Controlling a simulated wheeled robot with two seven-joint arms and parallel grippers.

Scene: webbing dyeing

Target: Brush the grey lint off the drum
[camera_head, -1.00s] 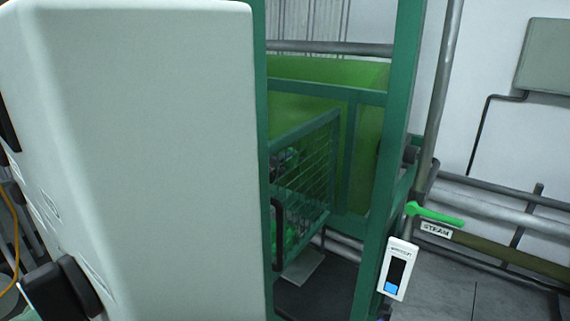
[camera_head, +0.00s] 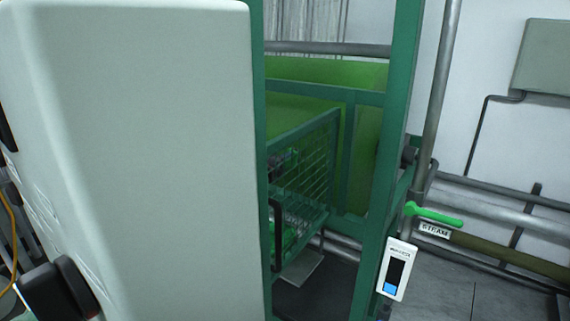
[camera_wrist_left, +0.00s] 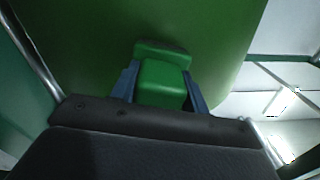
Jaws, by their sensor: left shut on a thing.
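The green drum (camera_head: 325,72) shows behind the green frame in the head view. It also fills the upper part of the left wrist view (camera_wrist_left: 90,45). My left gripper (camera_wrist_left: 160,88) has its two blue-grey fingers shut on the sides of a green brush (camera_wrist_left: 162,76). The brush's far end lies against or just in front of the drum's surface; I cannot tell if it touches. I cannot make out grey lint on the drum in either view. My right gripper is not in view.
A large pale arm part of mine covers the left of the head view. A green mesh guard (camera_head: 306,172) stands open-framed before the drum. A green upright post (camera_head: 392,130), a green-handled steam valve (camera_head: 435,214) and a white gauge box (camera_head: 397,268) stand to the right.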

